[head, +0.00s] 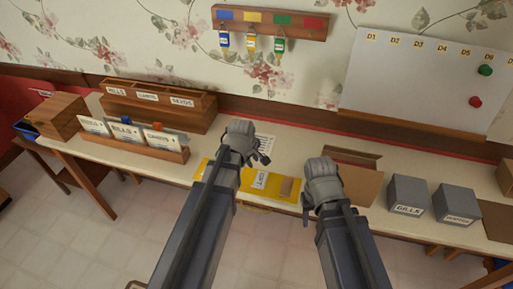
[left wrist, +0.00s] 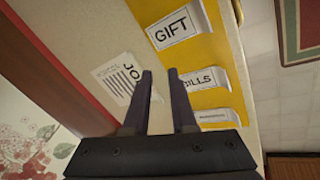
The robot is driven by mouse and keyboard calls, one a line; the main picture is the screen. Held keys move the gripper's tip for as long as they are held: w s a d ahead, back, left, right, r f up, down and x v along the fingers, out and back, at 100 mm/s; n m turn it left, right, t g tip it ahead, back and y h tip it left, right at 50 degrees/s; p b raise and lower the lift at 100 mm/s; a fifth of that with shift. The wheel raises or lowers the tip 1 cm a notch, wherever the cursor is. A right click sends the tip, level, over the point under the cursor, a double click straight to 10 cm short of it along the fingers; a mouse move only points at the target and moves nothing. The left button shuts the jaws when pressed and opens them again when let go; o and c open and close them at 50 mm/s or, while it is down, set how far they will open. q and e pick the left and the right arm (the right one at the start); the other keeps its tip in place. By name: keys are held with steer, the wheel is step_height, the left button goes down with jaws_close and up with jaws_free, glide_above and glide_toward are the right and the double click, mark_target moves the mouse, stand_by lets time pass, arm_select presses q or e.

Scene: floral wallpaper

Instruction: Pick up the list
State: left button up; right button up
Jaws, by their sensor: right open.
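The list, a white sheet with dark printed lines, lies on the table. In the head view the list (head: 265,141) shows partly behind my left gripper (head: 259,153). In the left wrist view the list (left wrist: 117,76) lies just left of the fingertips, with large letters along one edge partly hidden by a finger. My left gripper (left wrist: 161,75) is open, its two dark fingers apart with table surface showing between them. My right gripper (head: 313,203) is open to the right of the yellow mat, and I see nothing held in it.
A yellow mat (head: 207,168) with labels lies below the left gripper; its GIFT label (left wrist: 173,28) shows in the wrist view. Wooden organisers (head: 165,108) stand left. Grey boxes (head: 408,195) stand right. A key rack (head: 270,22) and whiteboard (head: 420,80) are on the wall.

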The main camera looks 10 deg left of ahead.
arm_select(q)
steer(key=w+a+r+n+t, duration=0.1)
steer(key=w+a+n, duration=0.3)
steer(key=a+n, duration=0.1)
steer(key=b+x, duration=0.7)
steer(key=shift+w+a+f, duration=0.1)
steer(key=shift+f, duration=0.25)
steer(key=shift+r, duration=0.1)
steer(key=shift+c, duration=0.3)
jaws_close()
